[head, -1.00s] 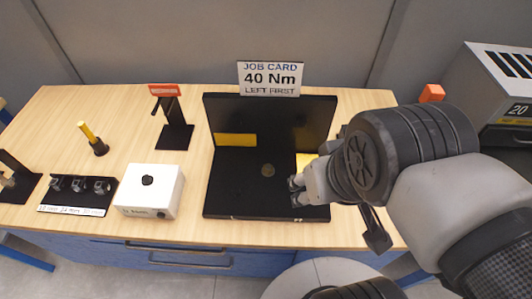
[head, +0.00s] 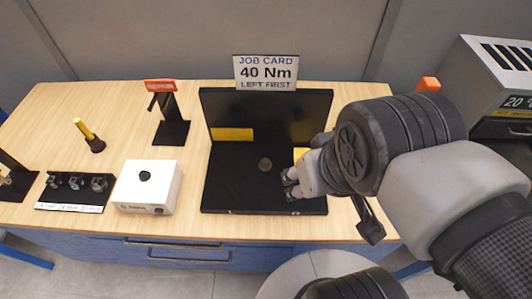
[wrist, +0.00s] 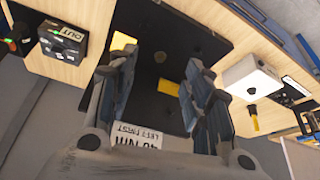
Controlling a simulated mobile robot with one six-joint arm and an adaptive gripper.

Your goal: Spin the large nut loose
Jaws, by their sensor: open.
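My gripper (head: 289,184) is over the right part of the fixture, just right of the nut. In the wrist view my gripper (wrist: 158,75) has its fingers wide apart with nothing held. The gap in height between fingertips and nut is hard to tell. My arm hides the fixture's right side in the head view.
The job card (head: 266,72) reads "40 Nm, LEFT FIRST" behind the fixture's upright panel. Left of the fixture stand a white box (head: 148,186), a black stand (head: 171,130), a yellow-handled tool (head: 89,134) and a socket rack (head: 75,185). A grey machine (head: 490,85) is at right.

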